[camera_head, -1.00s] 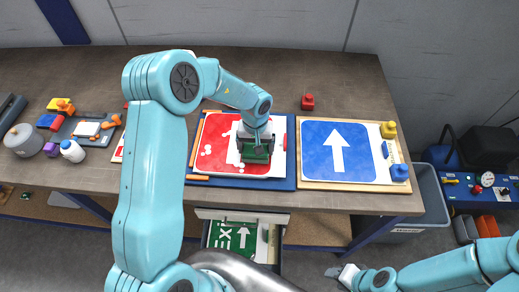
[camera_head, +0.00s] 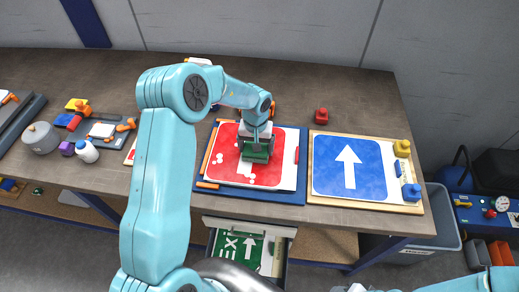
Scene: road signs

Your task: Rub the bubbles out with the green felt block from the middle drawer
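The red sign (camera_head: 226,172) lies on a blue board (camera_head: 300,170) on the bench, its white border showing at the right. Several small white bubble spots (camera_head: 220,157) show on its left part. My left gripper (camera_head: 257,146) points down over the middle of the sign, shut on the green felt block (camera_head: 256,156). The block is at the sheet's surface; contact is hard to tell. The gripper hides part of the sign. An open drawer (camera_head: 292,232) below the bench edge holds a green sign (camera_head: 235,246). My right gripper (camera_head: 354,287) is barely visible at the bottom edge.
A blue arrow sign (camera_head: 335,182) lies on a wooden board to the right, with yellow and blue knobs. A red block (camera_head: 321,116) stands behind it. A grey pot (camera_head: 40,137), white bottle (camera_head: 87,151) and tools are at the left. The back of the bench is mostly clear.

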